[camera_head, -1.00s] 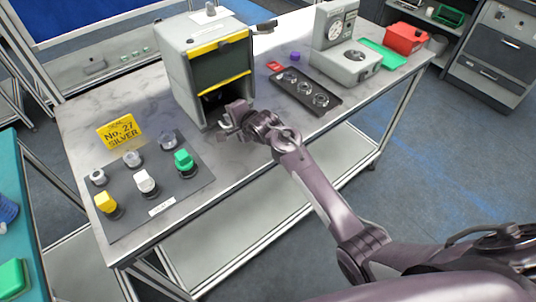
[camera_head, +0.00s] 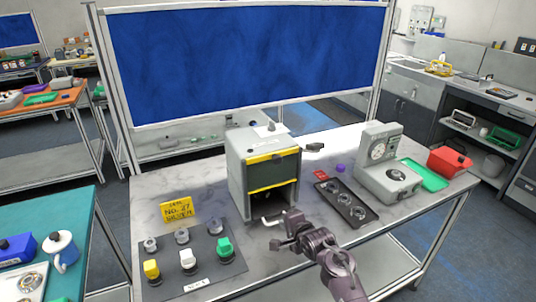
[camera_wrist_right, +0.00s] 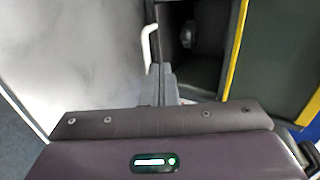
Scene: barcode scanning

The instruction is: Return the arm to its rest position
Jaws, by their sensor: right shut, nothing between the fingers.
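My right arm comes in from the lower right of the head view. Its gripper (camera_head: 277,233) is just in front of the grey box with yellow strips (camera_head: 240,183), over the table's front part. Its fingers look shut and hold nothing. In the right wrist view the grey fingertips (camera_wrist_right: 160,84) are together, close below a white bar-shaped handle (camera_wrist_right: 150,42) and beside the box's dark opening (camera_wrist_right: 195,65). The handle (camera_head: 272,219) also shows before the box in the head view. I cannot tell whether the fingers touch it. My left gripper is not in view.
A dark mat (camera_head: 205,281) with several coloured-top items lies left of the gripper. A yellow sign (camera_head: 178,211) stands behind it. Right of the box are a black tray (camera_head: 328,186), a grey dial device (camera_head: 398,178) and a red bin (camera_head: 450,160). A blue board (camera_head: 250,55) stands behind.

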